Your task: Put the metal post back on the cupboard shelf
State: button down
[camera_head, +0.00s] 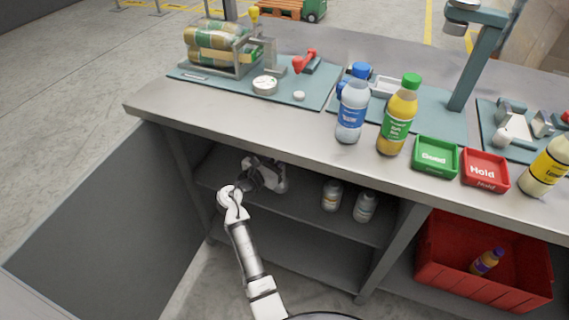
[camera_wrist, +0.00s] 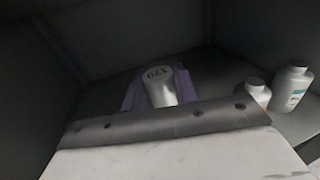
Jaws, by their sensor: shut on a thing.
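The metal post (camera_wrist: 159,88) is a short pale grey cylinder with dark, upside-down markings on its end. In the wrist view it sits between the purple fingers of my gripper (camera_wrist: 160,94), which is shut on it. In the head view my gripper (camera_head: 266,177) reaches into the left bay of the cupboard, at the cupboard shelf (camera_head: 305,208), under the worktop. The post cannot be made out clearly there. Whether its base touches the shelf cannot be told.
Two white bottles (camera_head: 331,195) (camera_head: 364,206) stand on the shelf to the right of my gripper. The worktop (camera_head: 230,118) overhangs the bay, and a side panel (camera_head: 180,165) closes its left. A red crate (camera_head: 484,291) sits in the right bay.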

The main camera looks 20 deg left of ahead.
jog(key=w+f+b, duration=0.1)
jog(key=b, duration=0.1)
jog(key=w+f+b, duration=0.1)
jog(key=f+b, duration=0.1)
jog(key=b, duration=0.1)
jog(key=shift+w+d+f, duration=0.15)
jog(key=shift+d+f, duration=0.05)
jog(key=shift+d, duration=0.15)
dwell(0.5)
jog(key=shift+f, duration=0.1)
jog(key=c, duration=1.1)
grip_release()
